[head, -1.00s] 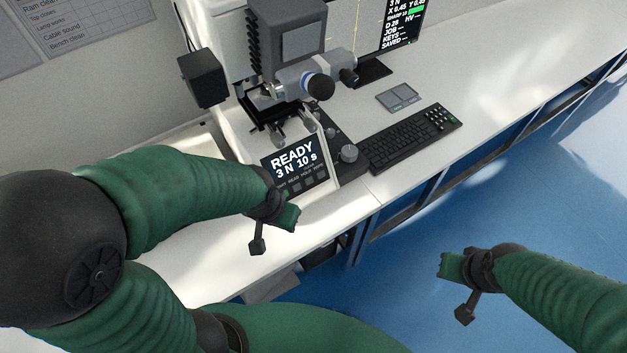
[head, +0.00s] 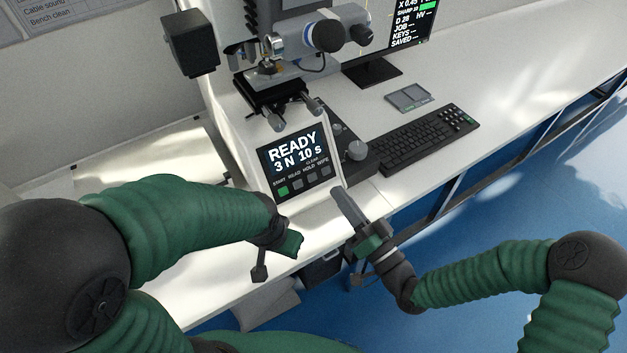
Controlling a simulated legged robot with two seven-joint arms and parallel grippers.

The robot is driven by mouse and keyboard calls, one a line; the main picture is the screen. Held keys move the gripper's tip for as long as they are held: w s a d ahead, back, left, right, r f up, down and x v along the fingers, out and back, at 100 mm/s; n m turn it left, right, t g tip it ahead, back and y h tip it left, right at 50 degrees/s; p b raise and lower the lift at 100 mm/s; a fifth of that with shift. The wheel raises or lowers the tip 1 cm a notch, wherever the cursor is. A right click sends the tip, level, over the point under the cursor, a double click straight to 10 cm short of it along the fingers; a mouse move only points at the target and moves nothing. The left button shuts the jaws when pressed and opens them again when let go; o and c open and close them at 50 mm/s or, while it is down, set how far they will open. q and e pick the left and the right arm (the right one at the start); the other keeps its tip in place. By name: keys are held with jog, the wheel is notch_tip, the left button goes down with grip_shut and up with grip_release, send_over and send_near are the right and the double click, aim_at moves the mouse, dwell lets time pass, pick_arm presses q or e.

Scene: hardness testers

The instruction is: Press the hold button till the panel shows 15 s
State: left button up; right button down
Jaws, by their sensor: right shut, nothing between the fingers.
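The tester's panel (head: 292,160) reads READY, 3 N, 10 s. Below the screen is a row of buttons: a green START button (head: 283,191), then grey READ (head: 297,184), HOLD (head: 311,177) and WIPE (head: 325,170) buttons. My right gripper (head: 338,194) is shut and empty, its fingers pointing up and left. In the picture its tips are just below and right of the WIPE button, apart from the HOLD button. My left gripper (head: 294,243) is low in front of the panel, above the bench edge; its fingers do not show clearly.
A grey knob (head: 358,150) stands right of the panel. A keyboard (head: 425,138) and a small grey pad (head: 408,97) lie on the white bench. The microscope stage (head: 272,97) is above the panel. A monitor (head: 395,45) stands behind.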

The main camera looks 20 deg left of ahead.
aim_at(312, 177)
jog(key=shift+a, duration=0.1)
